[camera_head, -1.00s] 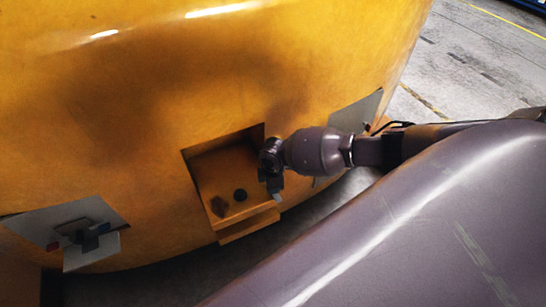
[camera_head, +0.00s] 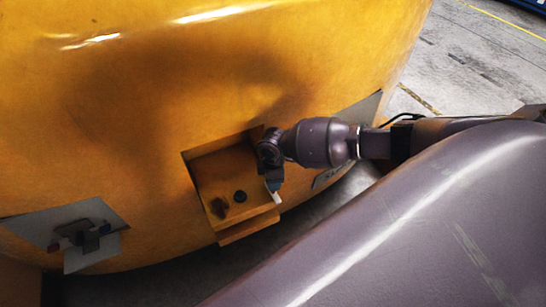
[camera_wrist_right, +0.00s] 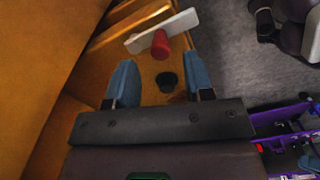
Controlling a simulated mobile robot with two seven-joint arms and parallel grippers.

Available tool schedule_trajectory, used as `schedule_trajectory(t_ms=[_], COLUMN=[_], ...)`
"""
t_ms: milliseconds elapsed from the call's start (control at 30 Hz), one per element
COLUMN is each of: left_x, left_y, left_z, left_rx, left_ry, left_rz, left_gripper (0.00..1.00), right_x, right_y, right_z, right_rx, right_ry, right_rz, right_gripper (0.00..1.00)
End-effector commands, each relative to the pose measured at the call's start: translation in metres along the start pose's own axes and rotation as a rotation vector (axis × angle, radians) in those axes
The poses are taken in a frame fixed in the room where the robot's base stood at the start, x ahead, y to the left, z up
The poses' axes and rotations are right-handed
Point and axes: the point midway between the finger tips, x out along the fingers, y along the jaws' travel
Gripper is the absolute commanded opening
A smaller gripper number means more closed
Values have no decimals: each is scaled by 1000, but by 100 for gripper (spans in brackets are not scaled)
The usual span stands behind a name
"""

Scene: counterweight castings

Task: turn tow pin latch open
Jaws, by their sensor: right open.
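The yellow casting has a square recess (camera_head: 215,172) with a ledge at its bottom. On its floor are a dark round spot (camera_head: 240,196) and a small reddish-brown piece (camera_head: 219,207). In the wrist view a white bar (camera_wrist_right: 180,24) sits at a red post (camera_wrist_right: 160,44), seemingly the latch; a black round piece (camera_wrist_right: 166,82) lies closer. My right gripper (camera_head: 274,188) is at the recess's right side. In the wrist view its blue fingers (camera_wrist_right: 162,72) are apart, with nothing gripped; the red post shows beyond them. My left gripper is not in view.
A grey plate with a dark fitting (camera_head: 83,235) is on the casting at lower left. Another grey plate (camera_head: 357,112) is to the right, behind my right arm. Open concrete floor (camera_head: 480,65) lies at upper right.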

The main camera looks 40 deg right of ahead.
Motion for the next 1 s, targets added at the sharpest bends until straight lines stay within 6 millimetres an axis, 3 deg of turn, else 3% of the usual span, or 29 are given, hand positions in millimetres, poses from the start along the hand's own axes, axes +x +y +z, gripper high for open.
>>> schedule_trajectory(t_ms=[200,400,1000], left_x=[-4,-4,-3], left_y=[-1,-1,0], left_z=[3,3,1], left_rx=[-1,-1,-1], left_ry=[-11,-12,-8], left_rz=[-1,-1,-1], left_gripper=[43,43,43], right_x=[-40,-59,-63], right_y=[0,0,0], right_z=[0,0,0], right_rx=[-1,-1,0], right_ry=[0,-1,0], right_rz=[1,0,0], right_gripper=[48,48,48])
